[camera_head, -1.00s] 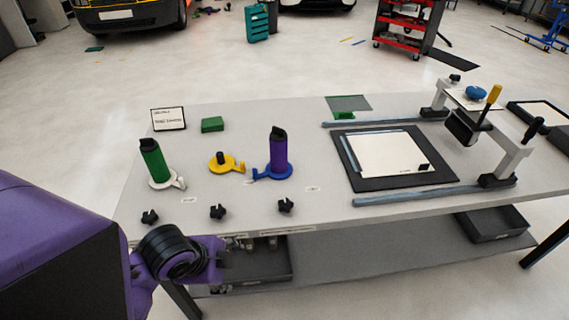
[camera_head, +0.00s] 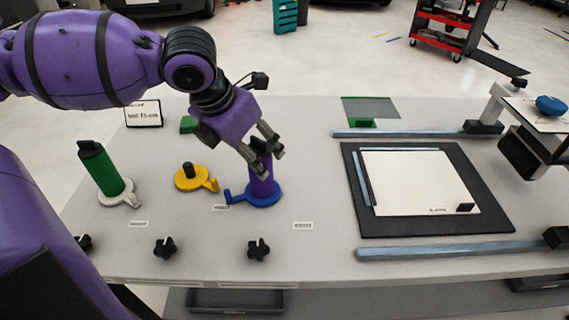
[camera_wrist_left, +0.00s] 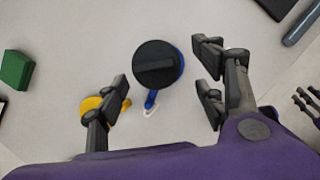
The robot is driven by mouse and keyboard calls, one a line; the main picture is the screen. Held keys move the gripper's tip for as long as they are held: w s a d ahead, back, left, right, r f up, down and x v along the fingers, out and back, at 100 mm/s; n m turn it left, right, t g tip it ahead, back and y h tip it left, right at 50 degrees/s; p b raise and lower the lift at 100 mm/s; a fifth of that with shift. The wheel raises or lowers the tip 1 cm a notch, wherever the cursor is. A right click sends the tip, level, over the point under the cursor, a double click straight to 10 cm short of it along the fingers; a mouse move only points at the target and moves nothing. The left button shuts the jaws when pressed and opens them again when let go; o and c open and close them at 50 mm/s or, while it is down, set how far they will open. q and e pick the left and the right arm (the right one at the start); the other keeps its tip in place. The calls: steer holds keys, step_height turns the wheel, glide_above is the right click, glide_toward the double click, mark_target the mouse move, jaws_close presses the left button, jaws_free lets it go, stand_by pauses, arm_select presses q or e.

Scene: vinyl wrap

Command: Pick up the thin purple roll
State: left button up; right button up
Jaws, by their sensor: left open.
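The thin purple roll (camera_head: 262,178) stands upright on a blue holder (camera_head: 262,196) on the table. In the left wrist view its black top (camera_wrist_left: 158,66) shows from above, with part of the blue holder (camera_wrist_left: 152,97) beside it. My left gripper (camera_head: 262,150) is open above the roll, and its fingers hide the roll's top in the head view. In the left wrist view the open left gripper (camera_wrist_left: 163,95) has fingers on both sides, with the roll between and slightly ahead of the fingertips. I cannot tell whether they touch. My right gripper is not in view.
A green roll (camera_head: 103,172) stands on a white holder at the left. An empty yellow holder (camera_head: 193,177) sits close left of the purple roll. Several black knobs (camera_head: 258,249) lie along the front. A black mat (camera_head: 430,222) with a white sheet is at the right.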

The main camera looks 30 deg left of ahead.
mark_target(260, 189)
arm_select(q)
steer(key=b+x, duration=0.1)
steer(key=x, duration=0.1)
steer(key=b+x, duration=0.1)
steer(key=x, duration=0.1)
steer(key=b+x, duration=0.2)
steer(key=shift+s+a+f, duration=0.15)
steer(key=shift+s+f, duration=0.1)
steer(key=shift+s, duration=0.1)
steer(key=shift+w+f, duration=0.2)
steer(key=shift+f, duration=0.15)
steer(key=shift+w+f, duration=0.1)
steer(key=shift+f, duration=0.05)
steer(key=shift+c, duration=0.5)
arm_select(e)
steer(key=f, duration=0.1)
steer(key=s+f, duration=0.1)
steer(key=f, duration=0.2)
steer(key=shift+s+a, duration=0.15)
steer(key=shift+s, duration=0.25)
arm_select(q)
steer(key=c, duration=1.1)
steer(key=shift+c, duration=0.7)
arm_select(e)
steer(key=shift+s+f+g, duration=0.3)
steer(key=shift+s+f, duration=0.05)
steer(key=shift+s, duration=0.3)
